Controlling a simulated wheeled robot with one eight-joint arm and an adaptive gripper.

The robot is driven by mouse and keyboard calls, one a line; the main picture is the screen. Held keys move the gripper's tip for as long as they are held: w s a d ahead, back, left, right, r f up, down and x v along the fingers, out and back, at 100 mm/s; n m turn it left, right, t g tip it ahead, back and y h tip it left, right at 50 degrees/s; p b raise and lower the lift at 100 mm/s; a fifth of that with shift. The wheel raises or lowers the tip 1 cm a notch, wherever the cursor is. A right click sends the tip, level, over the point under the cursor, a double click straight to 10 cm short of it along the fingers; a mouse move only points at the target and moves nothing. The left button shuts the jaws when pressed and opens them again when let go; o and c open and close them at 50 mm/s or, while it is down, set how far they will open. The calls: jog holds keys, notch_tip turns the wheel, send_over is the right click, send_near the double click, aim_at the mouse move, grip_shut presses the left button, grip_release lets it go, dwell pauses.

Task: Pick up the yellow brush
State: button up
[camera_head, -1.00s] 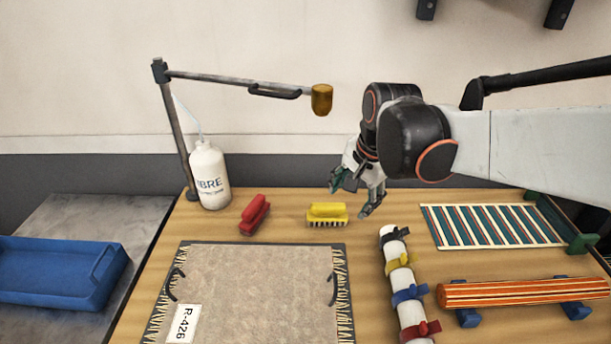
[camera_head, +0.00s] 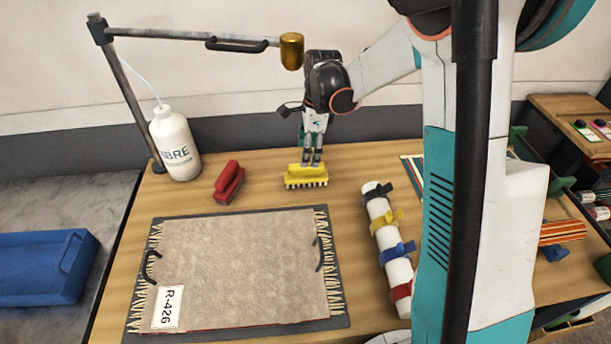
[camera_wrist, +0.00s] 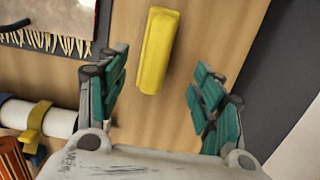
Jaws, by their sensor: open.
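The yellow brush (camera_head: 306,175) lies bristles down on the wooden table, near the back edge. In the wrist view its yellow back (camera_wrist: 158,52) shows ahead of and between the two spread green-padded fingers. My gripper (camera_head: 312,163) points down just above and behind the brush in the head view. In the wrist view my gripper (camera_wrist: 160,105) is open with nothing between its fingers. Whether a fingertip touches the brush cannot be told from the head view.
A red brush (camera_head: 229,182) lies left of the yellow one. A white bottle (camera_head: 175,145) stands beside a lamp-like arm (camera_head: 240,44). A rug (camera_head: 240,270) lies in front. A white roll with coloured straps (camera_head: 388,240) is at right. A blue tray (camera_head: 45,268) is at left.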

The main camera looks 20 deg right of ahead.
aim_at(305, 175)
jog(key=f, duration=0.3)
jog(key=f+b, duration=0.1)
jog(key=f, duration=0.1)
jog(key=shift+w+a+f, duration=0.1)
jog(key=shift+a, duration=0.2)
jog(key=f+b, duration=0.1)
jog(key=f, duration=0.2)
jog(key=f+b, duration=0.1)
jog(key=f, duration=0.1)
jog(key=shift+a+b, duration=0.3)
jog(key=shift+s, duration=0.2)
jog(key=c, duration=1.2)
